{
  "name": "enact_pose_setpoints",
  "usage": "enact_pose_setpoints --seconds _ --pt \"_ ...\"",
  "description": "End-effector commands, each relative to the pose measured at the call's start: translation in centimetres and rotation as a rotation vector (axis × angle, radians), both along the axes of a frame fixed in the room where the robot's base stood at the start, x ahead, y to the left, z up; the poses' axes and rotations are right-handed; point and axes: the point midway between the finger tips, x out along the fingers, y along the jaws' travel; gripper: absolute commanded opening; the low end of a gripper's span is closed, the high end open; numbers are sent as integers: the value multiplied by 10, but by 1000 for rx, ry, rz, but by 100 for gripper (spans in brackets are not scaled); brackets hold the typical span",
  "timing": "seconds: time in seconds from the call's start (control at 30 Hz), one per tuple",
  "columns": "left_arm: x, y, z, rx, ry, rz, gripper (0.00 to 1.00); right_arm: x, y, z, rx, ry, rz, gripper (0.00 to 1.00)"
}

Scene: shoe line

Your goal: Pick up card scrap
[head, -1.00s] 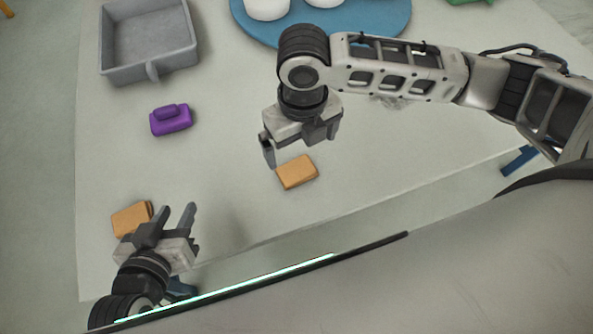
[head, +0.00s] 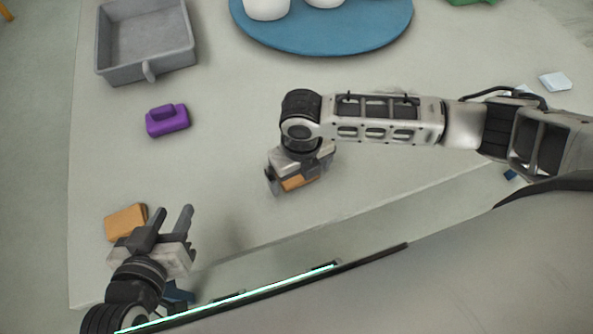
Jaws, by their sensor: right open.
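A small tan-orange block (head: 298,183), possibly the card scrap, lies on the pale table in the middle of the head view. My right gripper (head: 299,186) is down over it, open, with its jaws about the block; the gripper hides most of it, and I cannot tell whether the fingers touch it. A second tan-orange block (head: 124,221) lies at the left, just beside my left gripper (head: 171,222), which is open and empty, its two fingers apart. A pale flat piece (head: 555,82) lies at the far right; I cannot tell what it is.
A purple block with a raised top (head: 167,121) lies left of centre. A grey tray (head: 150,75) stands at the upper left. A blue round board (head: 330,42) with white cups (head: 267,8) is at the top. The table between the grippers is clear.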

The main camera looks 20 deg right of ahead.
Motion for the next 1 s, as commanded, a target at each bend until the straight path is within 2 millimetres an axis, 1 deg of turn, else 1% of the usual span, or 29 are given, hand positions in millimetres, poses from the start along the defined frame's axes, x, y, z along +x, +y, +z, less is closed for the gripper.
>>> enact_pose_setpoints --seconds 0.13,0.17,0.2,0.3,0.63,0.77,0.87,1.0 --pt "-1 0 0 0 3 -1 36 0 0 0 0 0 0 100" --pt "-1 0 0 0 3 -1 36 0 0 0 0 0 0 92" --pt "-1 0 -1 0 3 -1 36 0 0 0 0 0 0 81" --pt "-1 0 -1 1 5 -2 36 0 0 1 0 0 0 56" --pt "-2 0 -3 1 8 -2 36 0 0 1 0 0 0 55" --pt "-2 0 -2 1 9 -2 36 1 0 6 0 -1 0 55" --pt "-2 0 0 1 11 -2 36 1 0 15 1 -2 0 55" --pt "-3 0 2 1 18 -2 36 2 2 38 3 -4 1 55"
